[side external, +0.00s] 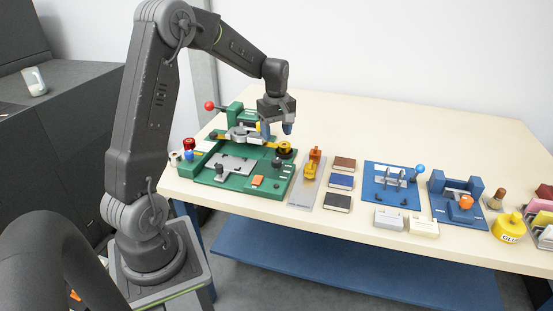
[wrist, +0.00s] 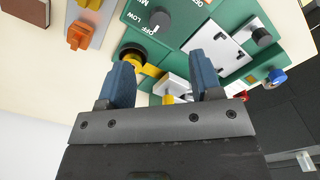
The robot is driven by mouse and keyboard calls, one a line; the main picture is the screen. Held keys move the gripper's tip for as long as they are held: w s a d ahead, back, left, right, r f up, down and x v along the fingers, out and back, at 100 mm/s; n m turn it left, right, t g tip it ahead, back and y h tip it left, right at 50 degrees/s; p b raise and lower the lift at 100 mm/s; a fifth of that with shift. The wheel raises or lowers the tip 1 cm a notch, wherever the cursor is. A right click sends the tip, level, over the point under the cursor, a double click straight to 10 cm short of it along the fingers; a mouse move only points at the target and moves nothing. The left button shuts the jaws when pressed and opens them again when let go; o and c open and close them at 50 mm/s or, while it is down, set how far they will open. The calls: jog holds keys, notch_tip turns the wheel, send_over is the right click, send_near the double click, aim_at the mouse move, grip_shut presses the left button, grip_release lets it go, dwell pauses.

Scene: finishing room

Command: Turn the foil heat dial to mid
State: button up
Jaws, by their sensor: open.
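The heat dial (wrist: 160,20) is a dark round knob with a pale pointer mark, set on a green machine (side external: 240,188). Beside it in the wrist view are the white words OFF and LOW, and a third label cut by the frame edge. The mark seems to face the OFF side, but it is small. The dial also shows in the side view (side external: 277,162), near the machine's right side. My gripper (side external: 276,131) is open and empty above the machine's back right part. Its blue fingers (wrist: 165,78) are spread apart, and the dial lies beyond them, untouched.
A yellow roll (side external: 285,148) stands close by the dial, near one finger in the wrist view (wrist: 131,55). A dark knob (side external: 219,168) rises from a grey plate. An orange-handled tool (side external: 312,160) stands right of the machine.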

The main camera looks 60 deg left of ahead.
aim_at(277, 160)
notch_tip(277, 160, down, 10)
jog(key=shift+r, duration=0.1)
dwell(0.4)
jog(key=c, duration=0.9)
